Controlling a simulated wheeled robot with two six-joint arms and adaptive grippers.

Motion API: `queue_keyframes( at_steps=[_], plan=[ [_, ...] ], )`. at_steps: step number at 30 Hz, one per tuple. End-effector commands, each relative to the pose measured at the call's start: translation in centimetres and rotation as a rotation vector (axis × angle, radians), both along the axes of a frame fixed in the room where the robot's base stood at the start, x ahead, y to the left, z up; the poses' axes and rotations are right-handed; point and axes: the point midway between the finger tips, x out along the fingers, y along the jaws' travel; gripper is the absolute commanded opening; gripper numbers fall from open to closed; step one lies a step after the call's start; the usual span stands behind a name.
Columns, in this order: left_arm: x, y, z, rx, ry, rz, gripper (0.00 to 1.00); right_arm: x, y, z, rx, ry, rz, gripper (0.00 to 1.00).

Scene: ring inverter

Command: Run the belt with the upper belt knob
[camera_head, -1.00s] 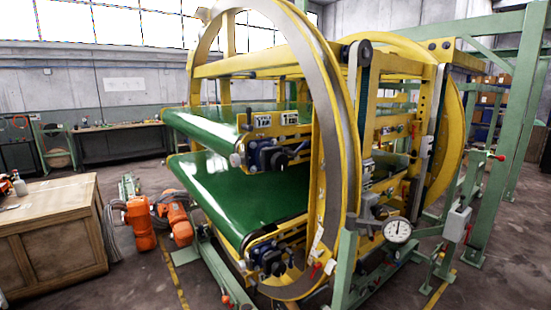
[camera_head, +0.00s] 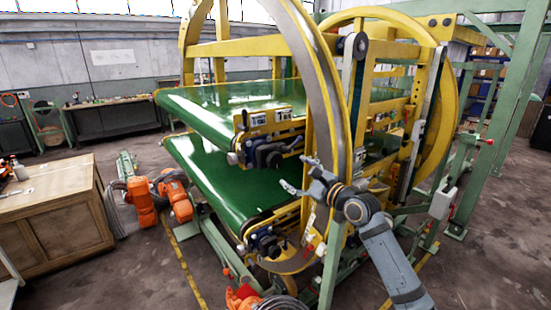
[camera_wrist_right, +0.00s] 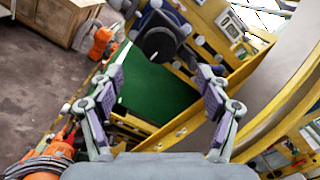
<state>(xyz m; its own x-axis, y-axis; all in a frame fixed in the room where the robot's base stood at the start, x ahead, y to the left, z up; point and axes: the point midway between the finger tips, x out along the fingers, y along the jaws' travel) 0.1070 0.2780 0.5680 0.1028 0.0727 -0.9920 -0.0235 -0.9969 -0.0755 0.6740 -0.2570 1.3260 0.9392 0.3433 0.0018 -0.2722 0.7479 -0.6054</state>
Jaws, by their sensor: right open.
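The upper belt knob (camera_head: 268,156) is a dark round knob on the yellow side frame at the near end of the upper green belt (camera_head: 230,101). In the right wrist view the knob (camera_wrist_right: 160,43) shows as a black disc just beyond and above the gap between the fingers. My right gripper (camera_head: 297,176) is open and empty, to the right of the knob and a little lower, apart from it. Its two fingers also show spread in the right wrist view (camera_wrist_right: 163,88). My left gripper is out of view.
The lower green belt (camera_head: 225,182) has its own dark knob assembly (camera_head: 266,246). A large yellow and grey ring (camera_head: 333,100) stands close around the belts, beside my right arm. Orange machines (camera_head: 160,197) and a wooden cabinet (camera_head: 60,218) stand at left.

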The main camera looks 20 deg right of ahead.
Motion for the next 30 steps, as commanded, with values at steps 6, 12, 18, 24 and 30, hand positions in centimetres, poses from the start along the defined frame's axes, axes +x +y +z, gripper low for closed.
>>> queue_keyframes(
  at_steps=[6, 12, 18, 24, 30],
  plan=[
    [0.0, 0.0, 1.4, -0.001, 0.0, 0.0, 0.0, 3.1, 1.2, 0.4, 0.008, 0.0, 0.0, 0.77],
    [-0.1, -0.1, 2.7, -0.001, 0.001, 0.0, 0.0, 7.2, 2.6, 0.3, 0.003, 0.002, -0.001, 0.77],
    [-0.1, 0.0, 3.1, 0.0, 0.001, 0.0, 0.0, 9.4, 3.4, 0.0, -0.001, 0.001, -0.001, 0.77],
    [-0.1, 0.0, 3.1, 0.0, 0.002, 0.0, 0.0, 9.8, 3.5, -0.2, -0.003, 0.0, -0.001, 0.77],
    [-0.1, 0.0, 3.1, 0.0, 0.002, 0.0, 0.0, 9.8, 3.5, -0.2, -0.004, 0.0, -0.002, 0.67]
  ],
)
